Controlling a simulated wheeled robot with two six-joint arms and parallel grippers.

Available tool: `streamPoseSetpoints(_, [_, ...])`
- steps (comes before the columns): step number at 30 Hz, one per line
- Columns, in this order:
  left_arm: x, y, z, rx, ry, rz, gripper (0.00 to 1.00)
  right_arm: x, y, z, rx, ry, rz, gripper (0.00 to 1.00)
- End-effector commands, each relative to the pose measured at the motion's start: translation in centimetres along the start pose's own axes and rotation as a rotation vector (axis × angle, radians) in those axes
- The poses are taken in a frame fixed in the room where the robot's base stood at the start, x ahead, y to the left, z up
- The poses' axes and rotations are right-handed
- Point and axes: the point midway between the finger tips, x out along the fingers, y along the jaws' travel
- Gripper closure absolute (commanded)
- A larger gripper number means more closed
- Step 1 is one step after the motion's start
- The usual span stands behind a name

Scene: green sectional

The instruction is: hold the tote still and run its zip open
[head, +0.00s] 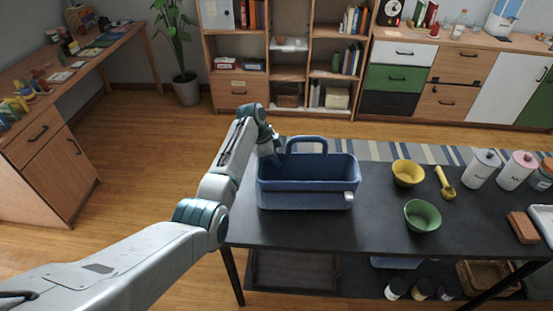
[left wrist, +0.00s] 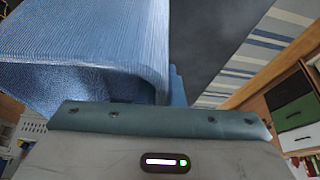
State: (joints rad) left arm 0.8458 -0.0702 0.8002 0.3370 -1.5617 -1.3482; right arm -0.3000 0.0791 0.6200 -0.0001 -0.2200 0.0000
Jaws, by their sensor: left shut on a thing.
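The blue tote (head: 305,198) stands upright on the black table, with a loop handle rising at its back. A small pale tab (head: 349,196), perhaps the zip pull, shows at its front right corner. I cannot tell from here how far the zip is open. My left gripper (head: 274,158) is shut on the tote at its back left rim; the fingertips are hard to make out. In the left wrist view the tote's ribbed blue fabric (left wrist: 90,70) fills the upper left, close up. My right gripper is not in view.
On the black table (head: 300,228), right of the tote, are a yellow bowl (head: 408,173), a green bowl (head: 422,215), a yellow scoop (head: 445,183) and several jars at the right. A brown block (head: 522,227) lies near the right edge. The table's front left is bare.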

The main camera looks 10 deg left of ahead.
Motion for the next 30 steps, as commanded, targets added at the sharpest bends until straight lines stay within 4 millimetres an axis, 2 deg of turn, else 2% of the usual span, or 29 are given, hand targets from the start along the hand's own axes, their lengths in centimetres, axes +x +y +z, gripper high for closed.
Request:
streamPoseSetpoints(20, [1.9,0.0,0.8,0.0,0.001,0.0,1.0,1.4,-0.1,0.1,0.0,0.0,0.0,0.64])
streamPoseSetpoints(30, [1.8,0.0,0.8,0.0,0.0,0.0,1.0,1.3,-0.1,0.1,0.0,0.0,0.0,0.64])
